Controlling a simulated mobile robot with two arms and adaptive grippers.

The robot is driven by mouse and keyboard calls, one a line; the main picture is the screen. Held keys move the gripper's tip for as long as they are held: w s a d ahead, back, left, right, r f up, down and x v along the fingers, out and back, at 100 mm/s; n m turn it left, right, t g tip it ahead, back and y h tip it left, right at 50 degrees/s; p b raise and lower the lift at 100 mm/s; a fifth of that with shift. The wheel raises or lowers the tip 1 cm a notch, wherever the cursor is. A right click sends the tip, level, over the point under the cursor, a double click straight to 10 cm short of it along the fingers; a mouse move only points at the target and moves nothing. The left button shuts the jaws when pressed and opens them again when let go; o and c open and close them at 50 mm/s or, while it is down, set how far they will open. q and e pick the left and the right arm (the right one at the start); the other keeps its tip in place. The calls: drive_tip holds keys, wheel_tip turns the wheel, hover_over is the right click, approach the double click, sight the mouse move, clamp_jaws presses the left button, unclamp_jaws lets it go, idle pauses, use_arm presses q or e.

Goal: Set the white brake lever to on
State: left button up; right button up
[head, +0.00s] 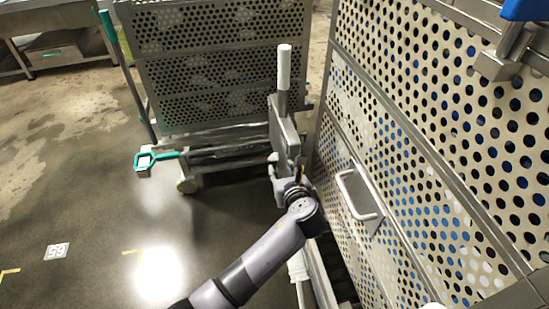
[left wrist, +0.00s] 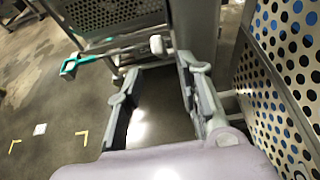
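The white brake lever (head: 284,67) appears to be the white upright grip on a grey post, above a grey housing (head: 281,125) between the two perforated carts. My left gripper (head: 284,163) is low at the foot of this housing, well below the white grip. My right gripper is not in view.
A perforated cart (head: 430,150) with a handle (head: 358,200) stands close on the right. Another perforated cart (head: 220,65) on castors is behind. A teal-handled pedal (head: 155,159) juts out at left. The floor (head: 90,190) at left is clear, with yellow marks.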

sight(274, 157)
use_arm(q)
drive_tip(key=b+x, duration=0.1)
drive_tip(key=x, duration=0.8)
drive_tip(key=shift+w+a+f+b, duration=0.1)
drive_tip(key=shift+w+f+b, duration=0.1)
drive_tip(key=shift+w+b, duration=0.1)
clamp_jaws()
idle(0.4)
